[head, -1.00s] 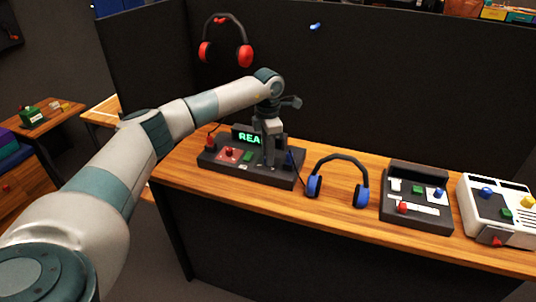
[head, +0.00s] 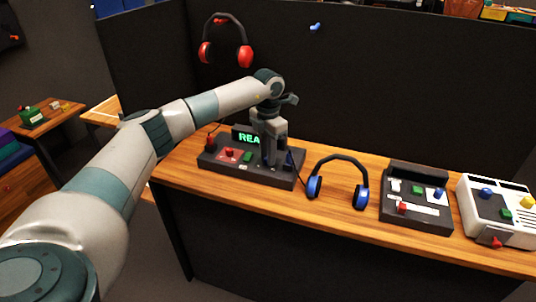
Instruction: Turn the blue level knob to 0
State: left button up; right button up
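My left gripper (head: 271,161) points down over the right half of a dark control panel (head: 225,178). Its fingers are close to the panel top and are seen nearly edge-on, so their opening and any grip are unclear. A small patch of blue (head: 290,158) shows just right of the fingers; I cannot tell whether it is the blue level knob, and its setting is hidden. The panel has a lit green display (head: 249,138), partly covered by my gripper, a red ball-shaped control (head: 210,142) and a green button (head: 248,156). My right gripper is not in view.
Blue headphones (head: 341,160) stand right of the panel. Further right are a second dark panel (head: 414,216) and a white panel (head: 499,231), each with a blue control. Red headphones (head: 228,19) hang on the dark partition (head: 400,90) behind the wooden table (head: 330,218).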

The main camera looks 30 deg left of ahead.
pick_arm(q)
jog(key=o, duration=0.4)
jog(key=shift+r, duration=0.1)
jog(key=shift+r, duration=0.1)
